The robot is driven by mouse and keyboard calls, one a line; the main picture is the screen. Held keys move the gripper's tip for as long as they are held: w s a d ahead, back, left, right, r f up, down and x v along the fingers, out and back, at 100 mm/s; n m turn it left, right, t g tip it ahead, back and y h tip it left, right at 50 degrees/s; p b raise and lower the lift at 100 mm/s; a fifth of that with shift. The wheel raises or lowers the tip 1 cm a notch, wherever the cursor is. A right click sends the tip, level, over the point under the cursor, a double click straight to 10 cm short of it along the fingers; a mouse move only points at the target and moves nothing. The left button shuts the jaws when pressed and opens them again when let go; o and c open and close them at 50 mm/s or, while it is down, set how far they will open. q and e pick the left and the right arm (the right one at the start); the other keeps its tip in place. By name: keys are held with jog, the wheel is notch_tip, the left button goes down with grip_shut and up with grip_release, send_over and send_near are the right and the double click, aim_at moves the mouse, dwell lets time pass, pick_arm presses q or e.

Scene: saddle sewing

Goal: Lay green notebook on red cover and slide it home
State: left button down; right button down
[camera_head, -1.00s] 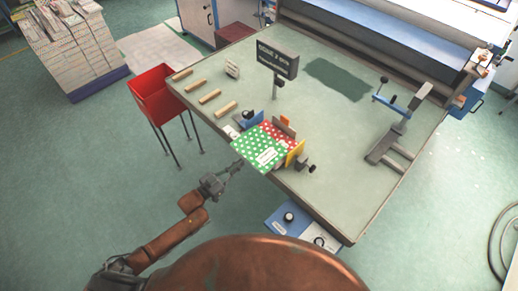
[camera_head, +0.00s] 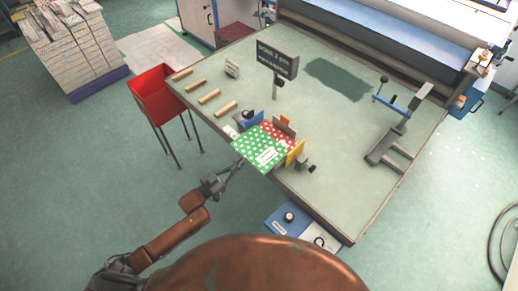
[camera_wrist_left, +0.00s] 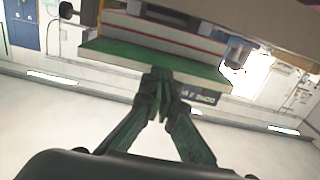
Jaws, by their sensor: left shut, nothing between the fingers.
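The green notebook (camera_head: 257,147) with white dots and a white label lies flat at the table's near edge, its near part overhanging. It partly covers the red cover (camera_head: 284,132) with white dots, which shows at its far right side. My left gripper (camera_head: 240,161) is shut and empty, close to the notebook's near left edge. In the left wrist view, the shut fingertips (camera_wrist_left: 159,78) are right at the notebook's green edge (camera_wrist_left: 120,54); I cannot tell whether they touch. My right gripper is not in view.
A blue block (camera_head: 252,119) and a yellow plate (camera_head: 295,152) flank the notebook and cover. A sign (camera_head: 277,60) stands behind them. A grey stand (camera_head: 390,140) is at right. The table's middle is clear.

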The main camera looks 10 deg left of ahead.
aim_at(253, 152)
pick_arm(q)
jog(key=shift+b+x, duration=1.4)
jog(key=shift+x, duration=2.8)
jog(key=shift+p+v, duration=0.6)
jog(key=shift+v, duration=0.55)
jog(key=shift+p+v, duration=0.65)
jog(key=shift+v, duration=1.25)
jog(key=shift+f, duration=0.1)
